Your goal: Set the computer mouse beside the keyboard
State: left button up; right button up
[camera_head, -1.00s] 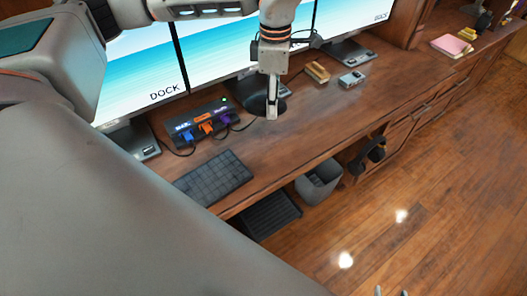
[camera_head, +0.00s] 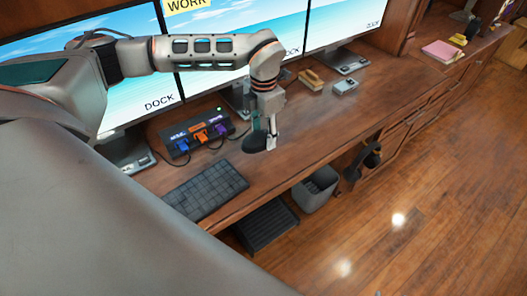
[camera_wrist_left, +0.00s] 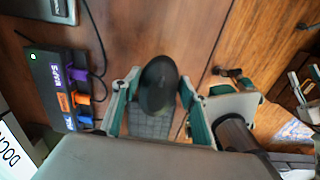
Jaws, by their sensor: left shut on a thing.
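The computer mouse (camera_head: 253,143) is dark and rounded. My left gripper (camera_head: 268,140) is shut on it, in front of the dock. In the left wrist view the mouse (camera_wrist_left: 158,85) sits between the two fingers. The dark keyboard (camera_head: 205,190) lies on the desk at lower left in the head view, apart from the mouse. In the left wrist view the keyboard (camera_wrist_left: 150,123) is partly hidden behind the mouse. My right gripper (camera_wrist_left: 304,82) shows small at the right edge of the left wrist view, its fingers apart; it is outside the head view.
A dock (camera_head: 197,136) with coloured plugs and cables stands behind the keyboard. Monitors line the back of the wooden desk (camera_head: 310,135). A small grey box (camera_head: 345,87) and a wooden brush-like thing (camera_head: 312,79) lie farther right. A bin (camera_head: 318,190) stands below the front edge.

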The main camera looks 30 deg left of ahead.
aim_at(264, 133)
pick_arm(q)
jog(key=shift+f, duration=4)
jog(key=shift+f, duration=0.1)
jog(key=o, duration=1.1)
jog(key=shift+f, duration=0.1)
notch_tip(264, 133, up, 12)
jog(key=shift+r, duration=0.2)
